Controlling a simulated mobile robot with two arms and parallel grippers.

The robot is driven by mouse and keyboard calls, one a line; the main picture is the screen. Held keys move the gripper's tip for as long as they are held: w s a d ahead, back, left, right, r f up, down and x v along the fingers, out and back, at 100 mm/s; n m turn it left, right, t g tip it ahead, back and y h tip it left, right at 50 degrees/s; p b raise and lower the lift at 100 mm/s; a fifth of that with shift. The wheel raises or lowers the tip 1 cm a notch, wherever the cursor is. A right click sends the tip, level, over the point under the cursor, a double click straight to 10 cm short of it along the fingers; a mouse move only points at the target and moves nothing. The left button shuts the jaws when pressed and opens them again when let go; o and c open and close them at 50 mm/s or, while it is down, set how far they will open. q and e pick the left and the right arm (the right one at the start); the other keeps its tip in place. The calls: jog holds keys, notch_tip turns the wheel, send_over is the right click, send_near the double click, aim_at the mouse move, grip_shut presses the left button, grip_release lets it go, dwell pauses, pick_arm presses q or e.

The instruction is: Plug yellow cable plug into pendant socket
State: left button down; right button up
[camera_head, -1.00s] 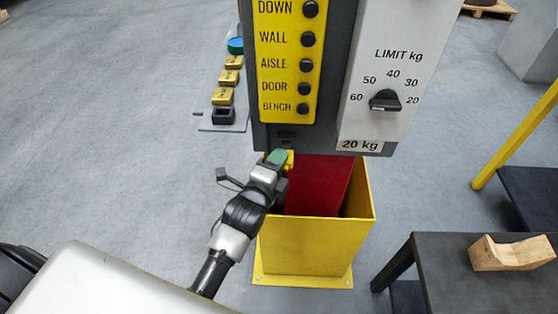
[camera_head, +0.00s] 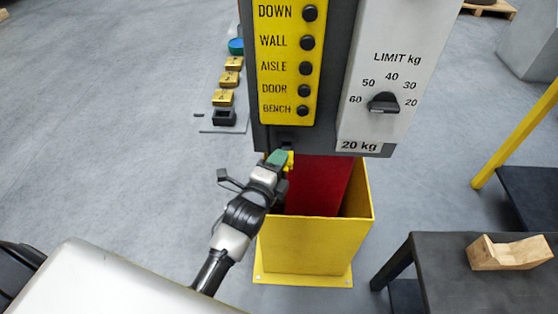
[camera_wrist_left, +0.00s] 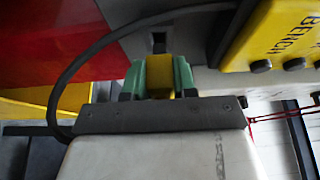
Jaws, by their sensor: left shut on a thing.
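My left gripper (camera_head: 280,160) is shut on the yellow cable plug (camera_head: 290,160), just below the pendant's lower edge. In the left wrist view, the yellow plug (camera_wrist_left: 159,76) sits between the two green fingertips (camera_wrist_left: 159,80). A dark opening, apparently the pendant socket (camera_head: 286,138), lies under the BENCH button. In the left wrist view a dark slot (camera_wrist_left: 159,42) lies just ahead of the plug, seemingly in line with it. The plug looks outside the slot. My right gripper is not in view.
A black cable (camera_wrist_left: 68,80) loops at the left in the left wrist view. A yellow open-topped bin (camera_head: 308,245) with a red panel (camera_head: 320,185) inside stands below the pendant. A dark table (camera_head: 440,275) with a wooden block (camera_head: 508,252) is at right. Yellow blocks (camera_head: 223,97) lie behind.

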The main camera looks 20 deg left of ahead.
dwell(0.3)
pick_arm(q)
jog(key=shift+w+a, duration=0.25)
jog(key=shift+w, duration=0.5)
jog(key=shift+w+a, duration=0.2)
jog(key=shift+w, duration=0.5)
jog(key=c, duration=0.8)
grip_release()
jog(key=shift+s, duration=0.15)
jog(key=shift+s+f, duration=0.1)
jog(key=shift+s, duration=0.2)
jog(key=s+a, duration=0.1)
jog(key=s, duration=0.9)
jog(key=shift+b, duration=0.3)
jog(key=shift+a, duration=0.1)
